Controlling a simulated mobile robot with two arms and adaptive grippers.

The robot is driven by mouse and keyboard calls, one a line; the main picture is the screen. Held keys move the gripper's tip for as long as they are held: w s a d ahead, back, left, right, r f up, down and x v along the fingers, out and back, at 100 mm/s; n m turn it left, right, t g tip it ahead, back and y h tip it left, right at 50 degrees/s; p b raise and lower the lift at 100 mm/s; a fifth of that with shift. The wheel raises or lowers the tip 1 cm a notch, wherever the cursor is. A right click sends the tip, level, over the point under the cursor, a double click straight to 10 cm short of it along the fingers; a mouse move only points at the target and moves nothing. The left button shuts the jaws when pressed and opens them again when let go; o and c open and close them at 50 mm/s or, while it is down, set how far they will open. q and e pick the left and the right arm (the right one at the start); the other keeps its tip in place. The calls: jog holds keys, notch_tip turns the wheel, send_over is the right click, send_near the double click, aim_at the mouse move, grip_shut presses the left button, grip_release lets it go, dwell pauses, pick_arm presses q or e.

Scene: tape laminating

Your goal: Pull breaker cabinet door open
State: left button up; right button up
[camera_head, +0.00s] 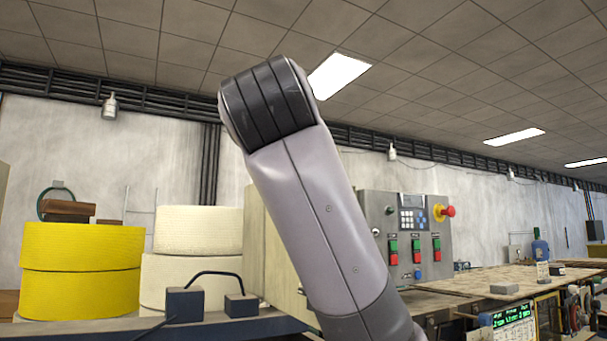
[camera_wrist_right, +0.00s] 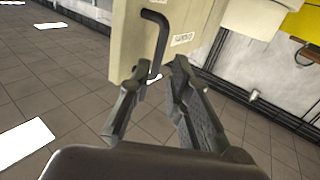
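In the right wrist view a beige cabinet panel (camera_wrist_right: 190,22) with a small label and a bent black handle (camera_wrist_right: 157,38) fills the top middle. My right gripper (camera_wrist_right: 161,72) has its two fingers apart, with the end of the handle showing between the fingertips. I cannot tell whether either finger touches it. In the head view my own arm covers the middle, and a beige panel (camera_head: 277,255) shows partly behind it. I cannot tell from there whether the door stands open. The right gripper's fingers and my left gripper are not in the head view.
A grey control panel (camera_head: 405,235) with buttons and a red knob (camera_head: 448,211) stands right of my arm. Yellow rolls (camera_head: 80,270) and white rolls (camera_head: 195,232) sit at the left. A cluttered worktop (camera_head: 500,281) runs to the right.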

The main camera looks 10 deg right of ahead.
jog(key=v, duration=0.6)
jog(key=shift+s, duration=0.2)
jog(key=shift+a, duration=0.1)
